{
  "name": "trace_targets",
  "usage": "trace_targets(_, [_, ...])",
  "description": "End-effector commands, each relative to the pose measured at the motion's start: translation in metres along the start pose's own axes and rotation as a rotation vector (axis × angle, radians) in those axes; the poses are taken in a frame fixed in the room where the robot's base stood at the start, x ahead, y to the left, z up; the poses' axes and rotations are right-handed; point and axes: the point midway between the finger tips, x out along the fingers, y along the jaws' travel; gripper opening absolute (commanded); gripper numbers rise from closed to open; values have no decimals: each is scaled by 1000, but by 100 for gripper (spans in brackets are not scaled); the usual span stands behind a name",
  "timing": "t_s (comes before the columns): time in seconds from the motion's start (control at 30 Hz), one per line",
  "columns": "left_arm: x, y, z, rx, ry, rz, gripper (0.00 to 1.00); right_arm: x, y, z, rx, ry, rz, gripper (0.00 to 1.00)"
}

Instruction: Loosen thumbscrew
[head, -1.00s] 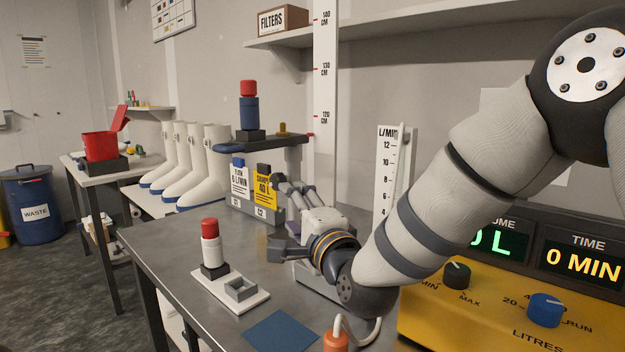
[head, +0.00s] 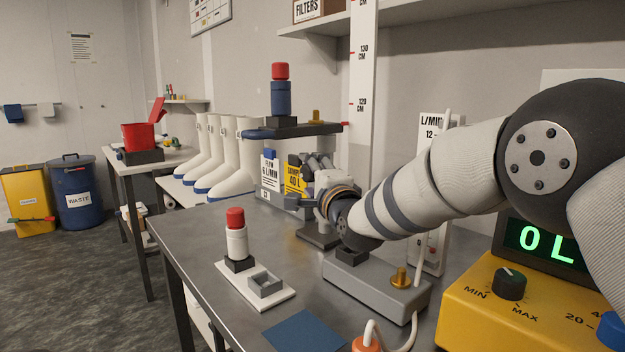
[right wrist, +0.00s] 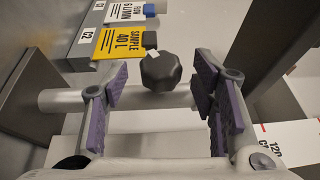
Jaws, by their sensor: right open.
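A dark lobed knob, apparently the thumbscrew (right wrist: 160,71), sits on a pale horizontal bar in the right wrist view. My right gripper (right wrist: 161,80) is open, with its purple-padded fingers on either side of the knob and visible gaps to it. I cannot tell how deep the knob lies between the fingertips. In the head view my right gripper (head: 318,166) is beneath the dark shelf arm (head: 290,131), close to the upright scale post (head: 362,75); the knob is hidden there. My left gripper is not in view.
A yellow card (head: 293,178) stands close to my right gripper. A red-capped bottle (head: 236,240) stands on a white base in front. A grey box with a brass knob (head: 401,278) and a yellow console (head: 480,300) are at right.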

Motion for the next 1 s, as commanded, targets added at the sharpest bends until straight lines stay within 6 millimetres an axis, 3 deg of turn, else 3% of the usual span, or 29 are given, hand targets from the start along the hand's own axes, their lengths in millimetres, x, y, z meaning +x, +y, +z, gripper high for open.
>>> trace_targets(0.13, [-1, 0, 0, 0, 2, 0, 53, 0, -1, 0, 0, 0, -1, 53])
trace_targets(0.3, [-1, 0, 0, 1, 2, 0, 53, 0, -1, 0, -1, 0, -1, 14])
trace_targets(0.37, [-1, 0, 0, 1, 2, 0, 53, 0, -1, 0, -1, 0, -1, 5])
trace_targets(0.67, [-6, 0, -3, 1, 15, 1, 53, -1, -6, 0, -13, 1, 27, 5])
trace_targets(1.0, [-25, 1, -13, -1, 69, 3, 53, 0, -14, 0, -97, 1, 225, 5])
